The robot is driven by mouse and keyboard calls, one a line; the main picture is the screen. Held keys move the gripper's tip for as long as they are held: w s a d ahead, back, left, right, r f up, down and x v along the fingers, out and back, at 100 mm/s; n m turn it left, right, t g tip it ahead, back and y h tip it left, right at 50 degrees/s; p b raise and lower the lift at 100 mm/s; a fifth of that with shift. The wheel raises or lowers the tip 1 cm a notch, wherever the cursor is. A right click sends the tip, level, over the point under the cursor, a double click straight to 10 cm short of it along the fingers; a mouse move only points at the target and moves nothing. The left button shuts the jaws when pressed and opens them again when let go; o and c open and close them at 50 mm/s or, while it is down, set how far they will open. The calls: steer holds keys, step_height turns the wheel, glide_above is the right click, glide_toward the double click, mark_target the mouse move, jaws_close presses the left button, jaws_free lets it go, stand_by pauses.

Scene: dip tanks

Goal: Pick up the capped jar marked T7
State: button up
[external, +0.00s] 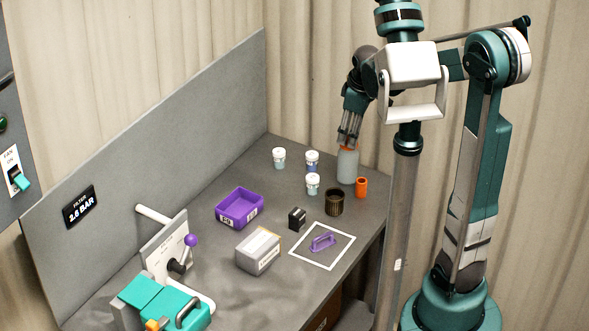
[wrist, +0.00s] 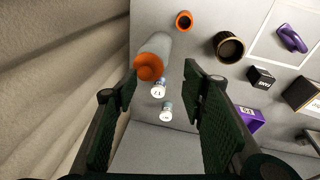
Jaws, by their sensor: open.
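Three white-capped jars stand upright on the grey bench in the external view: one at the left (external: 279,157), one at the back right (external: 312,160) and one in front (external: 312,184). Their marks are too small to read there, so I cannot tell which is T7. In the wrist view two jars show, one nearer the grey cylinder (wrist: 158,91) and one lower (wrist: 167,111); the nearer cap has a mark I cannot read surely. My gripper (external: 348,141) is open, pointing down just above the tall grey cylinder (external: 347,167). Both jars lie between its fingers (wrist: 161,76) in picture, well below.
The grey cylinder has an orange top (wrist: 149,67). An orange cup (external: 361,187) and a dark round pot (external: 334,202) stand close by. A purple tray (external: 239,208), a small black block (external: 297,218), a box (external: 258,251) and a purple handle (external: 322,241) lie further forward.

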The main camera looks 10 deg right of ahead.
steer(key=w+a+f+n+g+p, duration=0.1)
steer(key=w+a+f+n+p, duration=0.25)
steer(key=w, duration=0.25)
steer(key=n+g+p, duration=0.2)
steer(key=n, duration=0.1)
glide_above(312, 154)
steer(key=f, duration=0.6)
steer(key=shift+s+d, duration=0.2)
steer(key=shift+s, duration=0.15)
steer(key=shift+w+a+f, duration=0.15)
steer(key=shift+a+f, duration=0.1)
steer(key=shift+f, duration=0.15)
steer(key=shift+f, duration=1.25)
steer(key=shift+f, duration=0.1)
steer(key=shift+w+f, duration=0.1)
steer(key=shift+f, duration=2.45)
steer(key=shift+c, duration=0.3)
